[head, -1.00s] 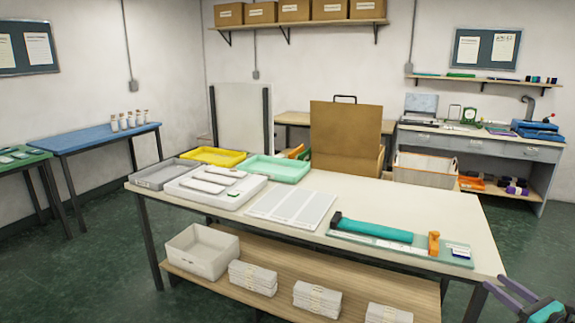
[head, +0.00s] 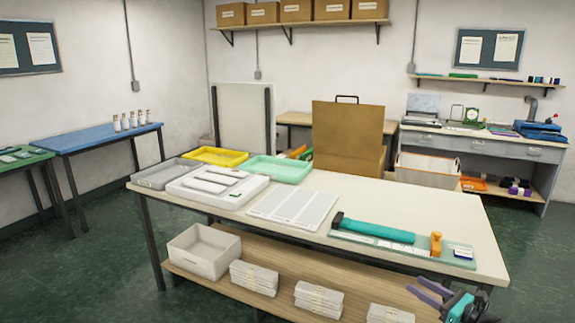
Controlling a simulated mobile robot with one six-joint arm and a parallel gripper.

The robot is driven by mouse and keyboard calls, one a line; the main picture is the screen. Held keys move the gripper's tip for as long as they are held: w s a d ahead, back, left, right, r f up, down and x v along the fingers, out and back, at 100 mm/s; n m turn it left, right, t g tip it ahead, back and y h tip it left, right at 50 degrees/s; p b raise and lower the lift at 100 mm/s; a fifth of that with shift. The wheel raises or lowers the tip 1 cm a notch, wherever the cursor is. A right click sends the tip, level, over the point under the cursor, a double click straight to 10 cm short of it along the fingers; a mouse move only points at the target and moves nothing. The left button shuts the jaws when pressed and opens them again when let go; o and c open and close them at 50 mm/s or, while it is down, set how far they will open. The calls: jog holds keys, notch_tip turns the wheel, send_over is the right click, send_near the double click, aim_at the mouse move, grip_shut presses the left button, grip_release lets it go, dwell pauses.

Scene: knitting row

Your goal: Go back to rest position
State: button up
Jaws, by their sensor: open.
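My gripper (head: 427,291) shows at the lower right in the head view, in front of the table's near right part. Its two purple-grey fingers are apart and nothing shows between them. The work table (head: 455,215) stands in the middle. On its right part lies a glass-like board (head: 345,236) with a teal roll-shaped piece (head: 375,228), an orange piece (head: 436,244) and a small white-and-blue label (head: 463,253). The gripper appears apart from these things.
A white ribbed mat (head: 292,208), a white tray (head: 182,189), a yellow tray (head: 217,156), a green tray (head: 279,169) and a grey tray (head: 163,178) are on the table. A white bin (head: 203,264) and bundles (head: 318,299) sit on the lower shelf. The floor at left is clear.

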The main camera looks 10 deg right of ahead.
jog(key=w+a+f+n+g+y, duration=0.1)
jog(key=a+f+g, duration=0.1)
jog(key=a+f, duration=0.35)
jog(key=w+a+f+n+g+y, duration=0.1)
jog(key=a+f, duration=0.2)
jog(key=a, duration=0.6)
jog(key=s+a+f+n+g, duration=0.35)
jog(key=a+f, duration=0.25)
jog(key=a, duration=0.3)
jog(key=s+a+f+n+g, duration=0.25)
jog(key=s+a+f, duration=0.25)
jog(key=a+f, duration=0.3)
jog(key=s+a+f+n+g, duration=0.2)
jog(key=s+a+f+g, duration=0.25)
jog(key=a, duration=0.55)
jog(key=s+a+f+n+g+h, duration=0.25)
jog(key=s+f+n, duration=0.3)
jog(key=s, duration=0.45)
jog(key=s+a+f+n+g+h, duration=0.2)
jog(key=s+f+n+g, duration=0.15)
jog(key=s+f, duration=0.4)
jog(key=s+d+n+g+h, duration=0.1)
jog(key=s+d+n+h, duration=0.5)
jog(key=d+n, duration=0.5)
jog(key=s+n, duration=0.1)
jog(key=s, duration=0.1)
jog(key=shift+s+d+f, duration=0.25)
jog(key=shift+s+f, duration=0.1)
